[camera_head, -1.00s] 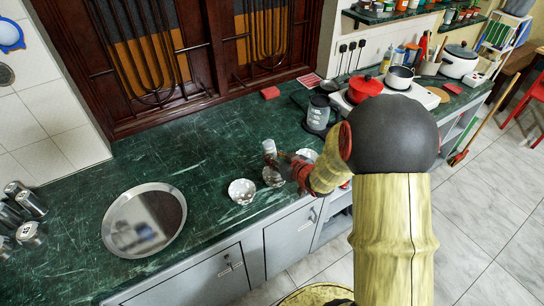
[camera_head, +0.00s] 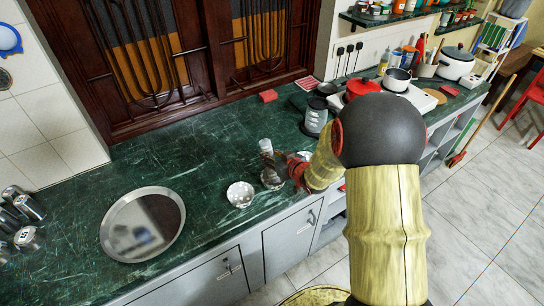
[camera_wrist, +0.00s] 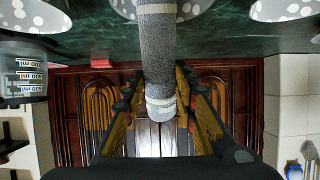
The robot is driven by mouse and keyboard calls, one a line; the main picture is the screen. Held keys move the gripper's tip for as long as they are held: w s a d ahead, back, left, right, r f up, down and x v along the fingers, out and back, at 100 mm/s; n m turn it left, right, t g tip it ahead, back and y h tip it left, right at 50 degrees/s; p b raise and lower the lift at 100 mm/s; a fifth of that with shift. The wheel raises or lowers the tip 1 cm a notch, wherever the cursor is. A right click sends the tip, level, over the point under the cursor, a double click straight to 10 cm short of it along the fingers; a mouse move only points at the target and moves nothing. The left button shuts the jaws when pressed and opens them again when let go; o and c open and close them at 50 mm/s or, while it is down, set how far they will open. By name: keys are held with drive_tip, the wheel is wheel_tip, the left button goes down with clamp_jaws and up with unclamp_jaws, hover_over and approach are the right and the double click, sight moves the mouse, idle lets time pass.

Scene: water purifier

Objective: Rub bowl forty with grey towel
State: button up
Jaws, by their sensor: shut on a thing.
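My gripper (camera_head: 284,166) is shut on a rolled grey towel (camera_wrist: 158,50), which stands roughly upright above the counter. The towel also shows in the head view (camera_head: 266,147). Three speckled white bowls stand in a row: one at the left (camera_head: 240,194), a middle one (camera_head: 270,183) and one at the right (camera_head: 305,155), partly hidden by my arm. In the wrist view the towel's far end overlaps the middle bowl (camera_wrist: 187,8); I cannot tell whether they touch. No bowl's number is readable, so I cannot tell which is bowl forty.
A round steel tray (camera_head: 108,222) lies at the left, with several steel cups (camera_head: 28,207) beyond it. The back-middle counter (camera_head: 205,145) is clear.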

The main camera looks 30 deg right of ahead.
drive_tip(key=shift+w+a, duration=0.1)
drive_tip(key=shift+a, duration=0.65)
drive_tip(key=shift+s+a, duration=0.15)
drive_tip(key=shift+s, duration=0.5)
drive_tip(key=shift+s+d, duration=0.2)
drive_tip(key=shift+s, duration=0.2)
drive_tip(key=shift+d+p, duration=0.2)
drive_tip(key=shift+p, duration=0.1)
